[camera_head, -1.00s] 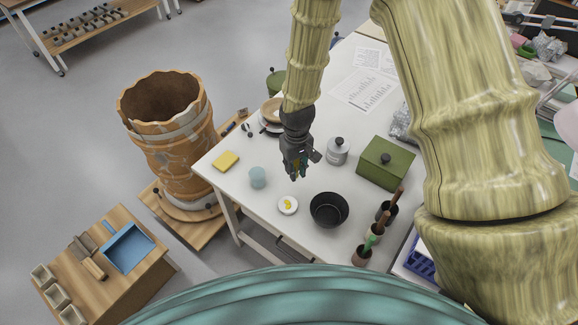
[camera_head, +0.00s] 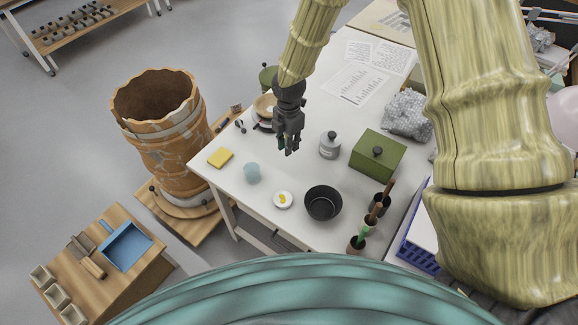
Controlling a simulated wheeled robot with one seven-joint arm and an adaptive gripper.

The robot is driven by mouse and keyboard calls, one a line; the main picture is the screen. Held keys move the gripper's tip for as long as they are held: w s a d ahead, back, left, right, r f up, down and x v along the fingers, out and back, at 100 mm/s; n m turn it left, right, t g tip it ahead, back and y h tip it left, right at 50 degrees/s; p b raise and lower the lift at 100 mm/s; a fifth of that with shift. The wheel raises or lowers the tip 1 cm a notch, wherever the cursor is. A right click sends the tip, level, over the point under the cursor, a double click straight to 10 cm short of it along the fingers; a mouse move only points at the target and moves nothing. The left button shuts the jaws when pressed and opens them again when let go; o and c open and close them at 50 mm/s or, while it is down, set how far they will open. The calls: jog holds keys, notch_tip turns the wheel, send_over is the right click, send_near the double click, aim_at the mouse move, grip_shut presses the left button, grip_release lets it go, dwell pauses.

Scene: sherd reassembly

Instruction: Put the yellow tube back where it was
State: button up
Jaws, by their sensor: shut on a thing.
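My gripper (camera_head: 289,148) points down over the white table (camera_head: 262,222), above its middle, behind the white dish and left of the grey lidded jar. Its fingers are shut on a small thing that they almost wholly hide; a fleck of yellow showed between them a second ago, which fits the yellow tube. I make out no yellow tube lying elsewhere on the table. A small white dish (camera_head: 276,204) near the front edge holds a yellow blob (camera_head: 283,198).
Around my gripper stand a grey lidded jar (camera_head: 329,145), a green box (camera_head: 378,154), a black bowl (camera_head: 322,203), a pale blue cup (camera_head: 252,173) and a yellow sponge (camera_head: 220,157). Tools stand in dark holders (camera_head: 357,243) at the right. A large cracked vessel (camera_head: 160,135) stands left.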

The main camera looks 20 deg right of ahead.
jog(key=n, duration=0.1)
jog(key=w+n, duration=0.1)
jog(key=shift+d+r+n, duration=0.15)
jog(key=shift+d+n, duration=0.05)
jog(key=shift+n, duration=0.1)
jog(key=shift+f+p, duration=1.65)
jog(key=shift+f, duration=3.3)
jog(key=shift+f, duration=0.15)
jog(key=o, duration=0.8)
jog(key=shift+o, duration=0.2)
jog(key=shift+r, duration=0.2)
jog(key=shift+r+b, duration=1.95)
jog(key=shift+r, duration=4)
